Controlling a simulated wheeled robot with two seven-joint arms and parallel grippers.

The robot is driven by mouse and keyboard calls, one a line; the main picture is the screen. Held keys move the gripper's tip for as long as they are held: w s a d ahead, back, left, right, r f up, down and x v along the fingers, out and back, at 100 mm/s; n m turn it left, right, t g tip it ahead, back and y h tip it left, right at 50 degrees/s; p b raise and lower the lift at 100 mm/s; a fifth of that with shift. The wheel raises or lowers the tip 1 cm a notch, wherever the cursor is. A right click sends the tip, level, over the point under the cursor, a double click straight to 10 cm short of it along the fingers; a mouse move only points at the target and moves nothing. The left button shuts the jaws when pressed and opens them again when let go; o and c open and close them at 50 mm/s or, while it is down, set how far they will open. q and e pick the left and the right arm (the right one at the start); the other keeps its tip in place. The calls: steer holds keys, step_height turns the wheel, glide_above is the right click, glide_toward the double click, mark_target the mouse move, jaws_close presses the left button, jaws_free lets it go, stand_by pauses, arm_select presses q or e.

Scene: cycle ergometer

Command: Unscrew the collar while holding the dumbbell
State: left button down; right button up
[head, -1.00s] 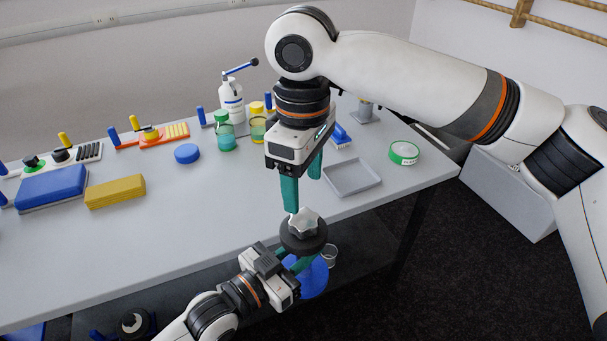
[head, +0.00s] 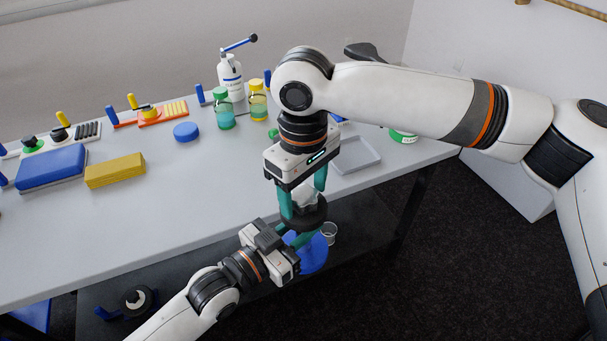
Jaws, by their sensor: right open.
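The dumbbell (head: 316,221) is upright in front of the table's front edge, with a dark round plate at its top. The pale, lobed collar (head: 306,196) sits on top of this plate. My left gripper (head: 292,237) has its teal fingers shut on the dumbbell just below the dark plate; the grip is partly hidden. My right gripper (head: 304,204) points down from above and is open, with one teal finger on each side of the collar. I cannot tell whether the fingers touch it.
A blue round thing (head: 313,256) shows below the dumbbell; I cannot tell if it belongs to it. The grey table (head: 200,210) holds a yellow block (head: 115,170), a blue block (head: 50,169), a blue disc (head: 186,131), a white bottle (head: 231,78) and a grey tray (head: 358,155).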

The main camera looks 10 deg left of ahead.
mark_target(304, 194)
steer(key=c, duration=1)
steer(key=shift+n, duration=0.6)
steer(key=shift+r, duration=1.1)
steer(key=shift+r, duration=2)
